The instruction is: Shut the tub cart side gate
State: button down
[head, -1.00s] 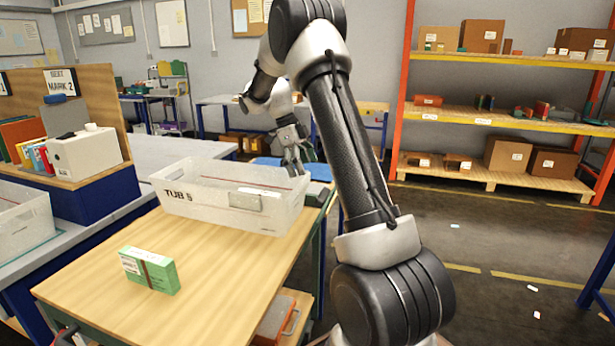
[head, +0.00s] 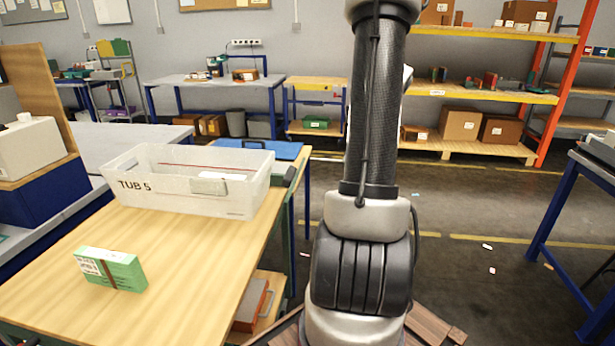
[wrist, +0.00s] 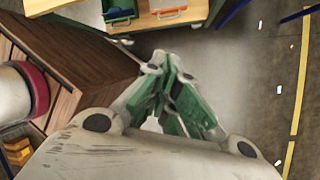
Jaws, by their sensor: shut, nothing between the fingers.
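A translucent white tub marked TUB 5 (head: 150,195) stands on a wood-topped, green-framed bench or cart (head: 190,265). A dark green part (head: 284,176) shows at the top's right edge beside the tub, with a flat blue panel (head: 262,150) behind it. I cannot tell which part, if any, is the side gate. My gripper (wrist: 167,75) shows in the wrist view, shut and empty, above the floor. It is apart from the shelf edge at the top of that view. In the head view my own arm hides it.
A green box (head: 110,270) lies on the wood top. A red-brown box (head: 250,305) sits on a shelf below. An orange-handled item (wrist: 168,12) is at the wrist view's top. Blue-legged benches (head: 215,85) and an orange rack (head: 480,90) stand behind. Open floor (head: 470,215) lies right.

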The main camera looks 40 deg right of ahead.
aim_at(286, 175)
jog(key=w+a+f+n+t, duration=0.3)
jog(key=w+a+f+n, duration=0.2)
jog(key=w+a+f, duration=0.3)
jog(key=shift+w+a, duration=0.35)
jog(key=shift+w, duration=1.1)
jog(key=shift+r, duration=0.1)
jog(key=w+a, duration=0.1)
jog(key=w+a+r, duration=0.1)
jog(key=w, duration=0.1)
jog(key=w+a+r, duration=0.1)
jog(key=a, duration=0.1)
jog(key=shift+w, duration=0.4)
jog(key=shift+a, duration=0.1)
